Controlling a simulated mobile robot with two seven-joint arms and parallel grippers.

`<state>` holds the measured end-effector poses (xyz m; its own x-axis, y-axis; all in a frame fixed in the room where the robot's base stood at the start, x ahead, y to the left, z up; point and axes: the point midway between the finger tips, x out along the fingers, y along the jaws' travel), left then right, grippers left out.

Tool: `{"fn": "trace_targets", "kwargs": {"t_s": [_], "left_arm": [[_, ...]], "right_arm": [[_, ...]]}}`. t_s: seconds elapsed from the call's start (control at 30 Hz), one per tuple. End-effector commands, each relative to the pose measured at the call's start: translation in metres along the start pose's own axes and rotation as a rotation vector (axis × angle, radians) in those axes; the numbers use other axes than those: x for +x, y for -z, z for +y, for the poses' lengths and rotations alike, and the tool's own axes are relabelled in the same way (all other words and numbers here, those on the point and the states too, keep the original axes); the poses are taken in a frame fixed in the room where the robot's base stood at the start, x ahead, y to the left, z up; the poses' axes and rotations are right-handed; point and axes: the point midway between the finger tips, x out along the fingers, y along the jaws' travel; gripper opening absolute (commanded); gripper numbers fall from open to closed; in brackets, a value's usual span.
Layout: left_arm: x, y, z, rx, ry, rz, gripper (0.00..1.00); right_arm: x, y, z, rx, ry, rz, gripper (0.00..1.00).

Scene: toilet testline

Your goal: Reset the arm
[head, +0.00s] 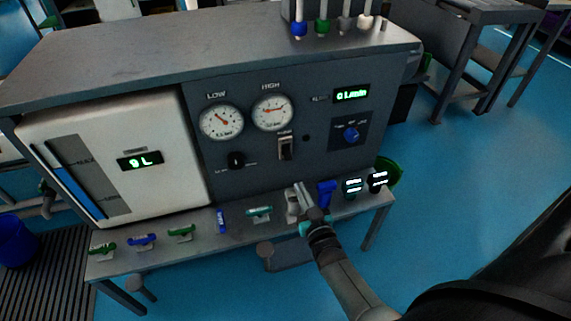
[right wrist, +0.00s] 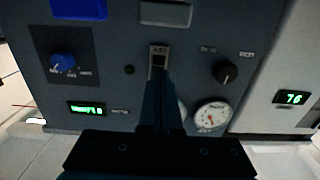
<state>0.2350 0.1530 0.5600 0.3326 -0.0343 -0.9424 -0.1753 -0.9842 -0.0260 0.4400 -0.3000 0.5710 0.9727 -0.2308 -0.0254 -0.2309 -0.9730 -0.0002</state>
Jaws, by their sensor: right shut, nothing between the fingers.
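My right gripper (head: 299,190) is in front of the lower part of the dark test panel (head: 240,160), above the front ledge. Its fingers are together and hold nothing. In the right wrist view the shut fingers (right wrist: 158,75) point at the panel, and their tips overlap the rocker switch (right wrist: 159,50) in the picture. Whether they touch it cannot be told. In the head view the switch (head: 285,148) shows above the gripper, apart from it in the picture. My left gripper does not show.
Two round gauges (head: 221,121), a black knob (head: 236,160) and a blue knob (head: 351,134) are on the panel. The ledge (head: 205,232) carries several green and blue valve handles. A white tank (head: 110,185) stands left. Blue floor (head: 480,170) is open at right.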

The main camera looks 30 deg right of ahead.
Motion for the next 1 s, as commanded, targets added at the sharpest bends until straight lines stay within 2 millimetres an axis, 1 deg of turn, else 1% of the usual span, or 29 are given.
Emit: {"fn": "trace_targets", "kwargs": {"t_s": [0.17,0.27,0.37,0.47,0.57,0.67,0.7,0.77,0.8,0.87,0.9,0.97,1.0], "left_arm": [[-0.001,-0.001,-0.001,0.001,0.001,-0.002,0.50],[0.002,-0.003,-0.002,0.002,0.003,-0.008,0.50],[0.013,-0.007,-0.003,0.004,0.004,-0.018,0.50],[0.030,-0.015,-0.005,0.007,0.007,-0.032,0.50],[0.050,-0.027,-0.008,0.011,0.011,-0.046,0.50],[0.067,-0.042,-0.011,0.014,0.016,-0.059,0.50],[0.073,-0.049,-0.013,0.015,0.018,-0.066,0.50],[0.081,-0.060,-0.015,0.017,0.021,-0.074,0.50],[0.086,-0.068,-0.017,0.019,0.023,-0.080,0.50],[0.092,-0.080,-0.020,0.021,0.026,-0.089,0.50],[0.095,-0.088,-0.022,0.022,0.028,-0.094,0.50],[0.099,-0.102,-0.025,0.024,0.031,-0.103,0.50],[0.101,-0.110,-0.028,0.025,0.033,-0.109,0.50]], "right_arm": [[0.000,0.000,0.000,0.000,0.000,0.000,0.00],[-0.002,-0.003,-0.002,-0.003,0.005,-0.019,0.00],[-0.010,-0.015,-0.006,-0.012,0.022,-0.082,0.00],[-0.026,-0.035,-0.013,-0.029,0.050,-0.189,0.00],[-0.049,-0.060,-0.020,-0.053,0.083,-0.317,0.00],[-0.076,-0.085,-0.024,-0.082,0.114,-0.446,0.00],[-0.088,-0.094,-0.026,-0.094,0.126,-0.498,0.00],[-0.107,-0.107,-0.027,-0.113,0.144,-0.575,0.00],[-0.121,-0.115,-0.027,-0.126,0.155,-0.627,0.00],[-0.143,-0.127,-0.027,-0.147,0.172,-0.704,0.00],[-0.157,-0.134,-0.026,-0.162,0.183,-0.755,0.00],[-0.181,-0.143,-0.023,-0.186,0.199,-0.831,0.00],[-0.197,-0.149,-0.021,-0.202,0.210,-0.882,0.00]]}}
